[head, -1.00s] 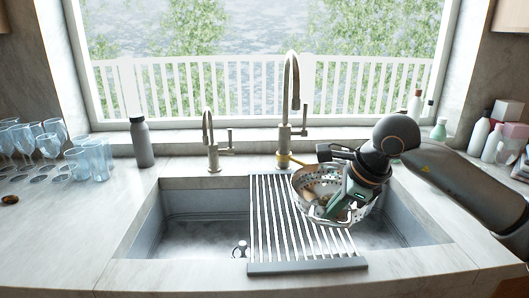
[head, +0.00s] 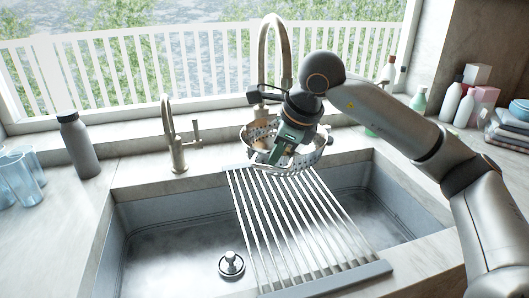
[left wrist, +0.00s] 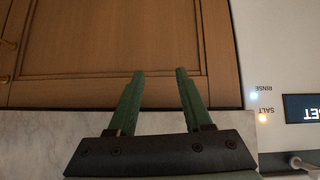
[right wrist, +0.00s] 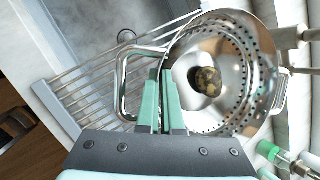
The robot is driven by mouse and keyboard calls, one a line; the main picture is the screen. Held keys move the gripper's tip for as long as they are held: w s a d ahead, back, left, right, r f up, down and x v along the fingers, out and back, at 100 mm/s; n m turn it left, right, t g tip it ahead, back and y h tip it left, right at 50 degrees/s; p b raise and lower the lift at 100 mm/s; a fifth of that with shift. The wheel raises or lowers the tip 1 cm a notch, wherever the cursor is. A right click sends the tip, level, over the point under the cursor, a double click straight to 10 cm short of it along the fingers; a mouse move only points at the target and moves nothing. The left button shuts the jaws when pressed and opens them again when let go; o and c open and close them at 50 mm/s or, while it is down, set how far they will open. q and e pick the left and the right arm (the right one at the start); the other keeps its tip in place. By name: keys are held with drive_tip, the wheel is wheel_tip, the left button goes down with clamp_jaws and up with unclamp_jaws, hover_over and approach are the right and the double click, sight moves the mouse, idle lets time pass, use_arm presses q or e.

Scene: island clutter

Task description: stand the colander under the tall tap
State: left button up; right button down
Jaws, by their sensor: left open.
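The metal colander (head: 319,155) is at the far end of the rack, in front of the tall tap (head: 264,45), whose base is hidden. The spout comes down behind my right gripper (head: 276,158). In the right wrist view the colander (right wrist: 250,110) has a dark, mottled, roundish thing (right wrist: 208,81) inside. My right gripper (right wrist: 161,100) is shut on the colander's loop handle (right wrist: 127,75). I cannot tell whether the colander touches the rack. My left gripper (left wrist: 160,95) is open and empty, before a wooden cabinet front (left wrist: 120,40).
A slatted rack (head: 295,225) spans the sink (head: 170,240), with open basin on both sides. A short tap (head: 174,140) and dark bottle (head: 78,145) stand left. Glasses (head: 18,180) are far left; bottles (head: 450,100) and stacked cloths (head: 505,130) are at right.

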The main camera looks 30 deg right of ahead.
use_arm(q)
drive_tip(key=shift+s+f, duration=0.1)
drive_tip(key=shift+s, duration=0.15)
use_arm(e)
drive_tip(key=shift+s+r, duration=0.1)
drive_tip(key=shift+f+b, duration=0.4)
use_arm(q)
drive_tip(key=shift+m+h, duration=0.3)
drive_tip(key=shift+w+d+f+b, duration=0.25)
drive_tip(key=shift+d+f+b, duration=0.3)
drive_tip(key=shift+b, duration=0.4)
drive_tip(key=shift+w+d+f+b, duration=0.2)
drive_tip(key=shift+d+f+b, duration=0.1)
drive_tip(key=shift+f+b, duration=0.5)
drive_tip(key=shift+w+d+f+b, duration=0.25)
drive_tip(key=shift+d+f+b, duration=0.2)
drive_tip(key=shift+b, duration=0.6)
use_arm(e)
drive_tip(key=shift+f, duration=3.45)
use_arm(q)
drive_tip(key=shift+r, duration=0.1)
drive_tip(key=shift+f+b, duration=0.55)
drive_tip(key=shift+f, duration=0.1)
use_arm(e)
drive_tip(key=shift+f, duration=0.7)
drive_tip(key=c, duration=1)
unclamp_jaws()
